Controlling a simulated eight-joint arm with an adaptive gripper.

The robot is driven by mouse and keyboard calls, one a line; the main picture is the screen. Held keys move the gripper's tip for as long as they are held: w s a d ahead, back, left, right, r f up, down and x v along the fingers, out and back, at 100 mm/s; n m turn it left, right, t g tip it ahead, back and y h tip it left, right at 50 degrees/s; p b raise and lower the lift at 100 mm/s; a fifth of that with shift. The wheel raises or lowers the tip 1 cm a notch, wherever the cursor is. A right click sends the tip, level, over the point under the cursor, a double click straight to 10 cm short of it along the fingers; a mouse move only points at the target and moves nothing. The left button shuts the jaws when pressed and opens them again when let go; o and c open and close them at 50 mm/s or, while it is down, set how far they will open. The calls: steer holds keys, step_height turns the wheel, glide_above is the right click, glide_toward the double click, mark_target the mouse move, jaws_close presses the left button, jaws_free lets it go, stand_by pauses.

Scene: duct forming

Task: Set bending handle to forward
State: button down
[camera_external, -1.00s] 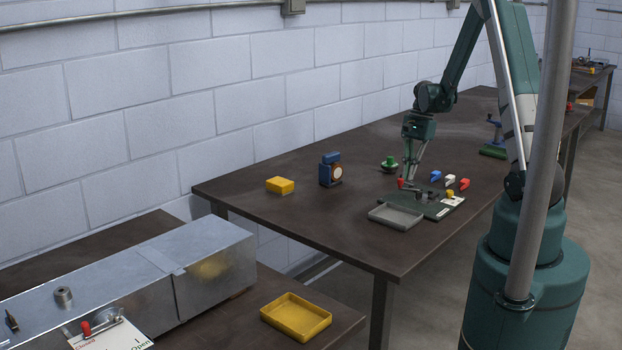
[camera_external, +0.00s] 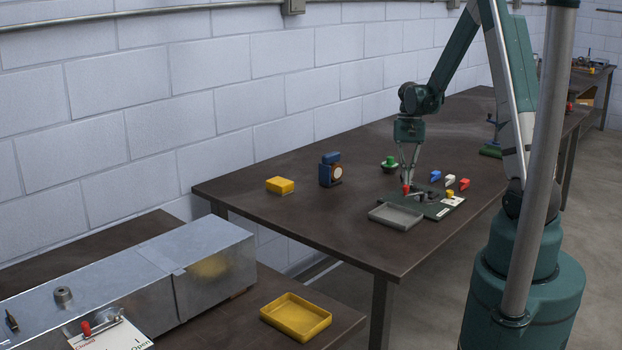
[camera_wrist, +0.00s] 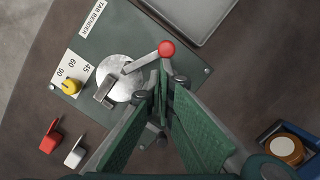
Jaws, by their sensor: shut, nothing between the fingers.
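The bending handle is a grey lever with a red knob (camera_wrist: 166,49), on a round metal disc (camera_wrist: 115,78) of the green tab bender plate (camera_wrist: 122,35). In the wrist view the lever points from the disc toward the upper right. The knob also shows in the external view (camera_external: 406,190), right by my fingertips. My gripper (camera_wrist: 164,84) is shut and empty, with its fingertips beside the lever, just below the knob in the wrist view. I cannot tell whether they touch it. The fingers hide part of the plate.
A yellow knob (camera_wrist: 71,86) sits at an angle scale marked 45, 60 and 90. A grey tray (camera_external: 396,215) lies against the plate's near side. Red (camera_wrist: 51,136) and white (camera_wrist: 76,152) tabs lie nearby. A blue device (camera_external: 330,170) stands to the left.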

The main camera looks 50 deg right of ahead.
steer(key=s+a+n, duration=0.1)
steer(key=n, duration=0.1)
steer(key=s+n+b, duration=0.1)
steer(key=shift+a+n+g+h, duration=0.3)
steer(key=shift+a+n, duration=0.1)
steer(key=s+n, duration=0.1)
steer(key=n, duration=0.1)
steer(key=s+a+n+h+b, duration=0.1)
steer(key=s+n, duration=0.1)
steer(key=shift+n+g+b, duration=0.3)
steer(key=s+n, duration=0.2)
steer(key=n, duration=0.1)
steer(key=shift+s+n+h+b, duration=0.15)
steer(key=shift+n+h+b, duration=0.15)
steer(key=shift+h+b, duration=0.1)
steer(key=shift+s+d+n+h, duration=0.25)
steer(key=shift+s+n, duration=0.35)
steer(key=shift+n, duration=0.3)
steer(key=shift+s+d+n+h+b, duration=0.3)
steer(key=shift+s+n, duration=0.5)
steer(key=shift+n, duration=0.4)
steer(key=shift+s+d, duration=0.35)
